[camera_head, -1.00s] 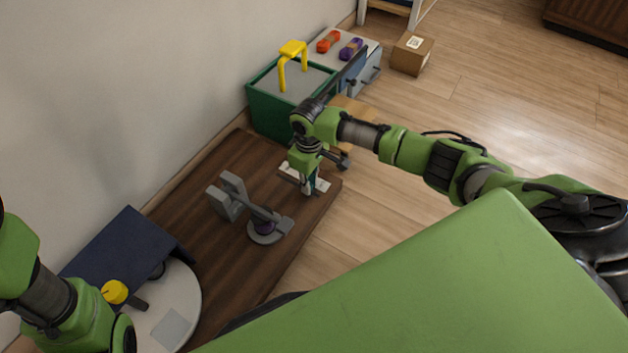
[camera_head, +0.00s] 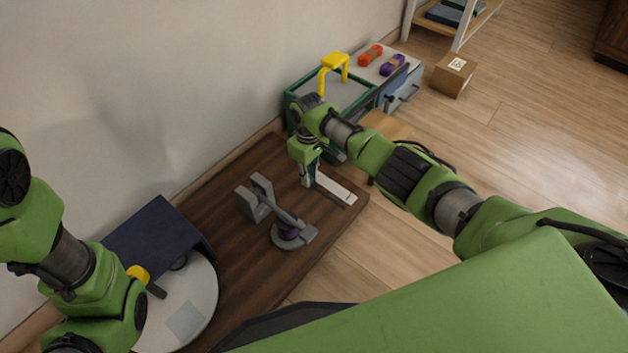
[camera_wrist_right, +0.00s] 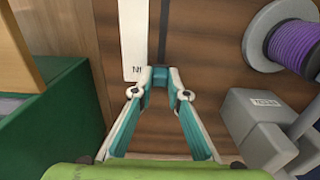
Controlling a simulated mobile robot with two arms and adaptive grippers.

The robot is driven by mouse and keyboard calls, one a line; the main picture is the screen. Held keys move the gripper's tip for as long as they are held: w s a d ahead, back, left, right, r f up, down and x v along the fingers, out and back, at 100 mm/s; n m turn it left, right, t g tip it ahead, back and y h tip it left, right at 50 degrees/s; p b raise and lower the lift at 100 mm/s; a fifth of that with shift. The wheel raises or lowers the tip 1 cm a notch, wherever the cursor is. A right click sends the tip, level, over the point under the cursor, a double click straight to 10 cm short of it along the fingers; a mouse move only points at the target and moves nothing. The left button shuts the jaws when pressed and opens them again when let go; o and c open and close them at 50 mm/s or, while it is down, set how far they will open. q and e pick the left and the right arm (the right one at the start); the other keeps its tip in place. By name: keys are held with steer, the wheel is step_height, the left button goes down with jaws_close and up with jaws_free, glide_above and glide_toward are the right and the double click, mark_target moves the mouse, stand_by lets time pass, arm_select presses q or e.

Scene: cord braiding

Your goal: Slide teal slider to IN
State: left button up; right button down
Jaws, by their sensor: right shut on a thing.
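The teal slider (camera_wrist_right: 159,77) sits at the end of a white strip, beside the printed letters "IN", which appear upside down in the right wrist view. My right gripper (camera_wrist_right: 160,80) is shut on the slider, with a fingertip on each side of it. In the head view my right gripper (camera_head: 308,181) points down at the wall-side end of the white strip (camera_head: 336,188), and it mostly hides the slider. My left arm comes in at the left, but its gripper is out of the picture.
A grey stand with a purple spool (camera_head: 288,232) is on the dark wooden board (camera_head: 235,260). A green bin (camera_head: 300,85) with a yellow handle (camera_head: 334,66) stands behind my right arm. A white round disc (camera_head: 200,300) and a navy box (camera_head: 150,235) are at the left.

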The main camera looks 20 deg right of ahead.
steer(key=shift+d, duration=0.15)
steer(key=c, duration=2)
jaws_free()
steer(key=shift+o, duration=0.2)
step_height(320, 180, up, 12)
